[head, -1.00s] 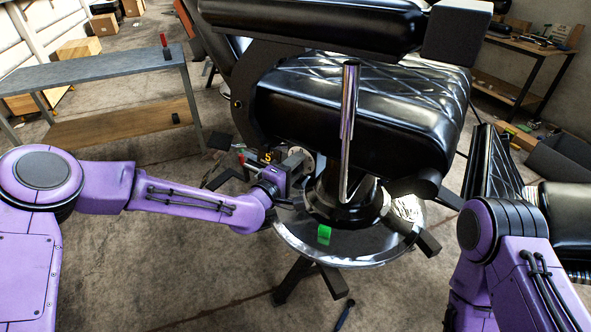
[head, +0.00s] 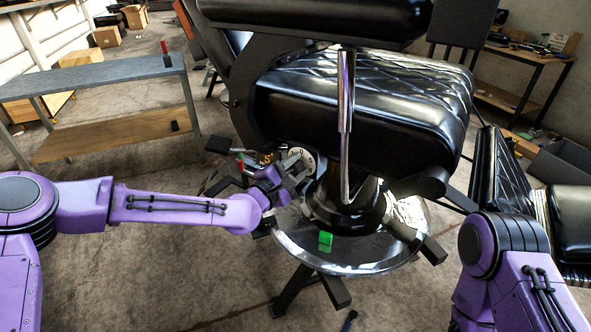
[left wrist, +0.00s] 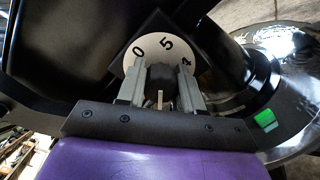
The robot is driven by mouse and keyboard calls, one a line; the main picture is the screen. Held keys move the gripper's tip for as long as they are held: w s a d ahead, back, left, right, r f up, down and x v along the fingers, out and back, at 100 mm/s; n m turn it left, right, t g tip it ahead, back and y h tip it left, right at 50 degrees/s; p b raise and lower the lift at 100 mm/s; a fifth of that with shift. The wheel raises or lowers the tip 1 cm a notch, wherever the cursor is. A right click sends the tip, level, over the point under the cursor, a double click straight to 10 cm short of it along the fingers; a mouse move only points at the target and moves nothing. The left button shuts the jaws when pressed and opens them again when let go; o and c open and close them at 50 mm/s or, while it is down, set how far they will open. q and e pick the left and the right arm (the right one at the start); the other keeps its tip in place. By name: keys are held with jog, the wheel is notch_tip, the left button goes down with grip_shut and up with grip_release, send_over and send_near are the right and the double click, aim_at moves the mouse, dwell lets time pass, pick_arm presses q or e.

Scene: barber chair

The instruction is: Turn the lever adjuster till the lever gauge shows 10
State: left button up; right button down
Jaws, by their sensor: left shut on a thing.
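The lever gauge is a white round dial (left wrist: 165,45) in the left wrist view, with 0 at left, 5 near the top and a partly covered numeral at right. It shows small beside the chair base in the head view (head: 303,155). My left gripper (left wrist: 160,92) is in front of the dial, its two grey fingers shut on a dark piece, the lever adjuster (left wrist: 158,80). In the head view my left gripper (head: 280,185) is below the seat. No pointer is clear, so I cannot tell the reading. My right gripper is out of view.
The black barber chair seat (head: 370,95) overhangs the gauge. A shiny metal post (head: 345,130) stands in front of it. The round chrome base (head: 290,240) carries a green tag (head: 325,241). A grey-topped table (head: 90,77) stands at left; bare floor lies in front.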

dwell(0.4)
pick_arm(q)
jog(key=o, duration=1)
jog(key=shift+o, duration=0.2)
jog(key=v, duration=1)
jog(key=shift+s, duration=0.25)
jog(key=shift+a, duration=0.1)
